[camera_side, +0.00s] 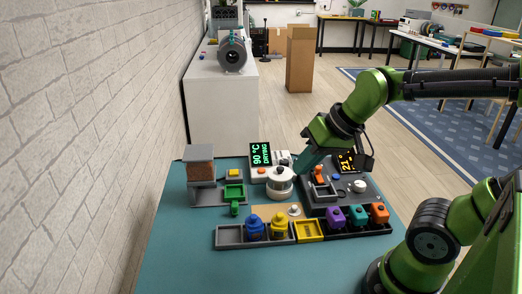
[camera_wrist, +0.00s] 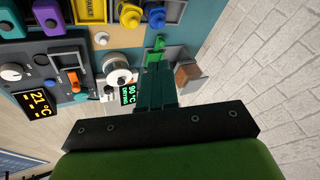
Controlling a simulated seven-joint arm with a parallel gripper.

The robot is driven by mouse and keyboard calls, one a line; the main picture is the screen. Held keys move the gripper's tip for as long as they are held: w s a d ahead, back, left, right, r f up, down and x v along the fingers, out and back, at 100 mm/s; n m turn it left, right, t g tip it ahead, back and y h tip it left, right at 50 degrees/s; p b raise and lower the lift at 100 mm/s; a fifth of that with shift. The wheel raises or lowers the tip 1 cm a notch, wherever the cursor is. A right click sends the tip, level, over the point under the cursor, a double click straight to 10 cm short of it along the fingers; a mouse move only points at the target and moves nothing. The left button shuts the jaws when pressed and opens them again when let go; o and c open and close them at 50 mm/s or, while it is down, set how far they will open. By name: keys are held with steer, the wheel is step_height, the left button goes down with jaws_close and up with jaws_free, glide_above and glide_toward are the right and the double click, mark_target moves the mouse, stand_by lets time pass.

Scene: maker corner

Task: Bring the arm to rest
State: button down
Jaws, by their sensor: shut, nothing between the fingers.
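My green arm reaches in from the right in the side view. My gripper (camera_side: 304,168) points down and left, above the teal table between the white round pot and the dark control panel. Its teal fingers also show in the wrist view (camera_wrist: 155,72), close together with nothing between them. The gripper appears apart from the things below, though the exact height is hard to tell. The white round pot (camera_side: 280,184) stands just left of the fingertips. The dark control panel (camera_side: 341,190) lies to their right, with an orange lever and a lit 21 °C display (camera_side: 346,162).
A brick wall is left.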

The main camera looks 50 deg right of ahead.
steer(key=shift+s+a+r+n+t, duration=0.15)
steer(key=shift+s+a+r+t, duration=0.2)
steer(key=shift+s, duration=0.25)
steer(key=shift+s+a+r+n+t, duration=0.15)
steer(key=shift+s+r+t, duration=0.1)
steer(key=shift+s+r, duration=0.25)
